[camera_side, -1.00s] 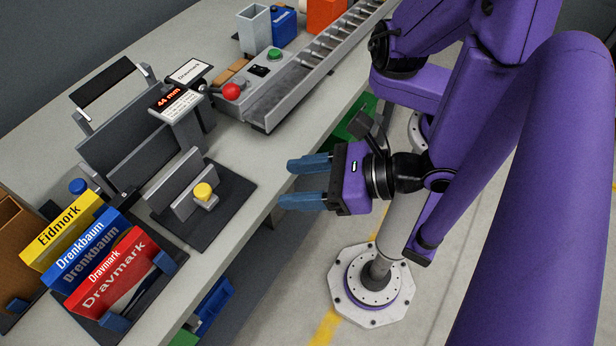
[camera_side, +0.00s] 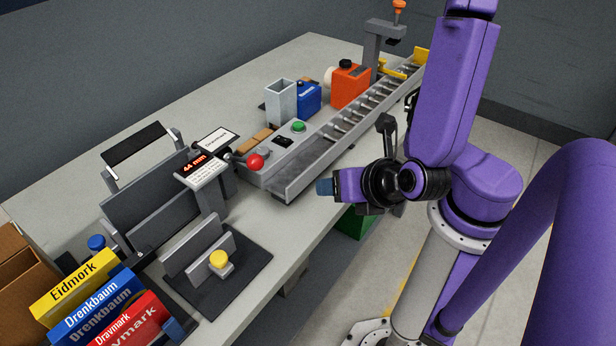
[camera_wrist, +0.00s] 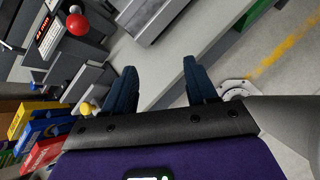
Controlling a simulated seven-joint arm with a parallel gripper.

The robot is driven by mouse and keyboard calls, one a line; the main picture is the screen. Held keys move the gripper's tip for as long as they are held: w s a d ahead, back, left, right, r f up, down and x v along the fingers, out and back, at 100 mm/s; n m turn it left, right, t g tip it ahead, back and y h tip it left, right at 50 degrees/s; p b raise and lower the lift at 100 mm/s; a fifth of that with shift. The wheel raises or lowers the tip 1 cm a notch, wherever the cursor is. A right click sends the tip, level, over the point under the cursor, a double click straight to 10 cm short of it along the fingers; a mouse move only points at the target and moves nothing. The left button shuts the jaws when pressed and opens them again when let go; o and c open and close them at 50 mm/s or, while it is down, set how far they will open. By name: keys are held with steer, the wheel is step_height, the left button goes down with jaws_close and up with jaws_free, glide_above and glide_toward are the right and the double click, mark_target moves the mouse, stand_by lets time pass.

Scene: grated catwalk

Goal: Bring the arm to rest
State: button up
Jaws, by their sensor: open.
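My purple gripper (camera_side: 325,187) is at the near edge of the bench in the side view, beside the lower end of the roller conveyor. Its blue fingers point left and overlap from this angle. In the wrist view, the two blue fingers of my gripper (camera_wrist: 162,88) stand apart with nothing between them. Behind the gap are the grey bench top (camera_wrist: 150,62) and its edge. The gripper appears apart from everything on the bench.
The conveyor (camera_side: 330,142), a panel with a red knob (camera_side: 256,161) and a 44 mm display (camera_side: 194,164) stand close left. A fixture with a yellow knob (camera_side: 219,259) and labelled boxes (camera_side: 75,285) are nearer the camera. Open floor (camera_side: 375,255) lies right of the bench.

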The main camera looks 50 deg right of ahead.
steer(key=s+d+r+m+g+y, duration=0.3)
steer(key=d+m+g, duration=0.4)
steer(key=m, duration=0.8)
steer(key=shift+s+r+g+y, duration=0.4)
steer(key=shift+s+r+g, duration=0.4)
steer(key=shift+r, duration=0.1)
